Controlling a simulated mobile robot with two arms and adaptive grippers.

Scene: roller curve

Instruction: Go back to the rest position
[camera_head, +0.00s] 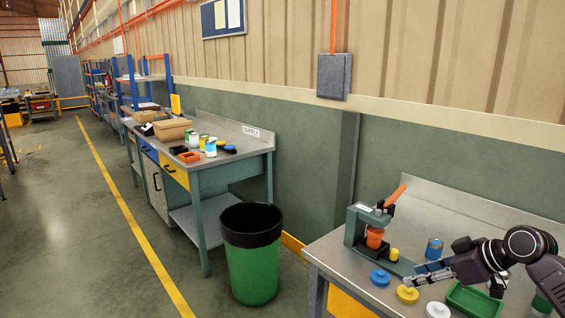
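My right gripper (412,275) reaches in from the right over the near steel bench (330,252). Its fingers point left, above and near a yellow knobbed disc (407,294). The fingers are small here, and I cannot tell whether they are open or shut. I see nothing clearly held in them. My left gripper and arm are out of view.
A green press (356,224) with an orange handle holds an orange part (375,238). Around the gripper are a blue disc (380,277), a white disc (437,310), a blue can (434,248) and a green tray (474,300). A green bin (252,268) stands left of the bench.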

